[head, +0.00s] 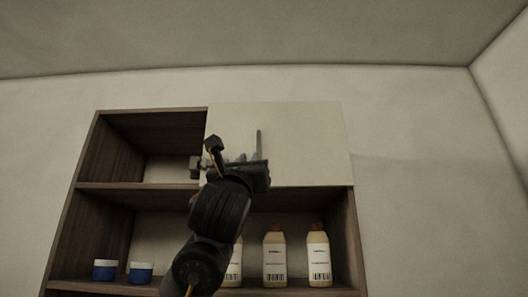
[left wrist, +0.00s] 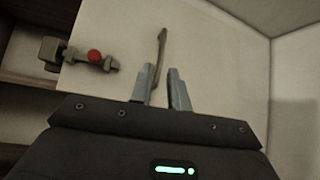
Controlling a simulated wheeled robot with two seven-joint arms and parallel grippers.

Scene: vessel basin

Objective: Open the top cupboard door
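The top cupboard door (head: 300,140) is a pale flat panel over the upper right of a dark wooden cupboard. It looks shut. Its handle (head: 259,141) is a thin upright bar; it also shows in the left wrist view (left wrist: 161,46). A grey latch-like piece (head: 195,167) sits at the door's left edge; in the left wrist view it has a red button (left wrist: 95,57). My left gripper (left wrist: 164,80) is open in front of the door. The handle's lower end shows between its fingers, nearer the left one; I cannot tell whether they touch. My right gripper is not in view.
The upper left compartment (head: 150,135) is open and empty. On the shelf below stand several pale bottles (head: 275,258) at the right and two blue jars (head: 105,270) at the left. Bare wall and ceiling surround the cupboard.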

